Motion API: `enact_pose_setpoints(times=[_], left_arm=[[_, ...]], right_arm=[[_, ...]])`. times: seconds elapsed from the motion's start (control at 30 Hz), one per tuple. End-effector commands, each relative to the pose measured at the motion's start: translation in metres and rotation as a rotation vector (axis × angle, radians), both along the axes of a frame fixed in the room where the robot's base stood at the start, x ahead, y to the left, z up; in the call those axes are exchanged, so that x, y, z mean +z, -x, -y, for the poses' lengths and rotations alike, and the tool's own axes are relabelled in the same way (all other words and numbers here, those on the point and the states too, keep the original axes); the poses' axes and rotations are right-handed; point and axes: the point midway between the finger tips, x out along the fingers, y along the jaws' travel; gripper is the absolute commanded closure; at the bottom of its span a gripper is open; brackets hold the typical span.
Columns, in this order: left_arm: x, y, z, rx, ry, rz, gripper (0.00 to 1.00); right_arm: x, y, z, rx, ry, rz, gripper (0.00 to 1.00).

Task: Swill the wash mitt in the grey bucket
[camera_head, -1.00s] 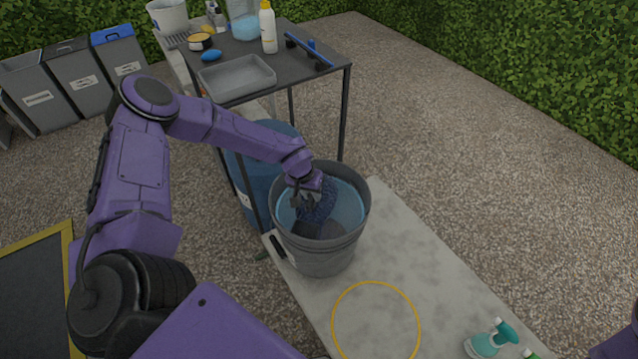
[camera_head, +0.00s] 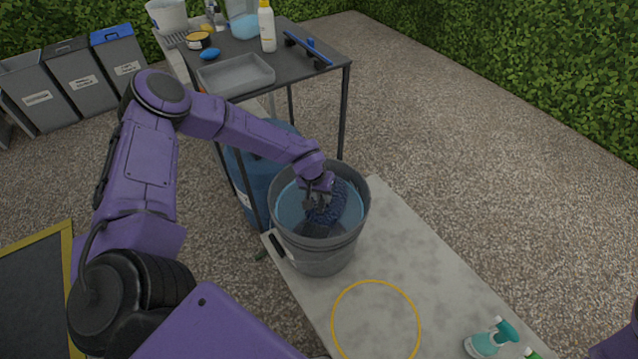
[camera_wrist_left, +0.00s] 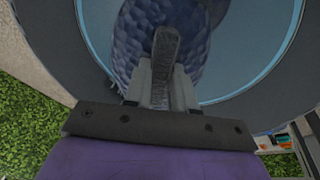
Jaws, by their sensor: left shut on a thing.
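The grey bucket (camera_head: 322,258) stands on the pale slab and holds blue water. The dark blue, knobbly wash mitt (camera_head: 342,203) is inside the bucket, at the water. My left gripper (camera_head: 318,203) reaches in over the rim and is shut on the mitt. In the left wrist view the mitt (camera_wrist_left: 130,45) shows around the fingers of the left gripper (camera_wrist_left: 165,50), with the bucket's water (camera_wrist_left: 250,50) beyond. The mitt's lower part is hard to make out. My right gripper is not in view.
A dark table (camera_head: 270,70) with a grey tray (camera_head: 236,77) and bottles stands behind the bucket. A blue barrel (camera_head: 258,185) is under it.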

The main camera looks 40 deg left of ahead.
Motion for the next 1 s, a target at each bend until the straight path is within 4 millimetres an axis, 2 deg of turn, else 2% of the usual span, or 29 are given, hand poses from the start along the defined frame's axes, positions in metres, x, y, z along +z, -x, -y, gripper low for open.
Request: enact_pose_setpoints(times=[0.17, 0.43, 0.57, 0.8, 1.0], left_arm=[[0.003, 0.004, -0.017, 0.004, 0.001, -0.001, 1.00], [0.001, 0.009, -0.036, 0.002, 0.000, 0.000, 1.00], [-0.002, 0.009, -0.035, 0.000, 0.000, 0.000, 1.00], [-0.014, 0.005, -0.020, 0.000, 0.000, 0.000, 1.00], [-0.012, 0.004, -0.017, 0.002, 0.000, 0.000, 1.00]], right_arm=[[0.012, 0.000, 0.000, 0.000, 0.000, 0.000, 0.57], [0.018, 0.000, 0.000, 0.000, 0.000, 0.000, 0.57], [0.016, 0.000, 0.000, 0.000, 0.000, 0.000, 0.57], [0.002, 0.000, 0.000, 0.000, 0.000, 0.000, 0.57], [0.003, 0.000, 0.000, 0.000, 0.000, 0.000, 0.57]])
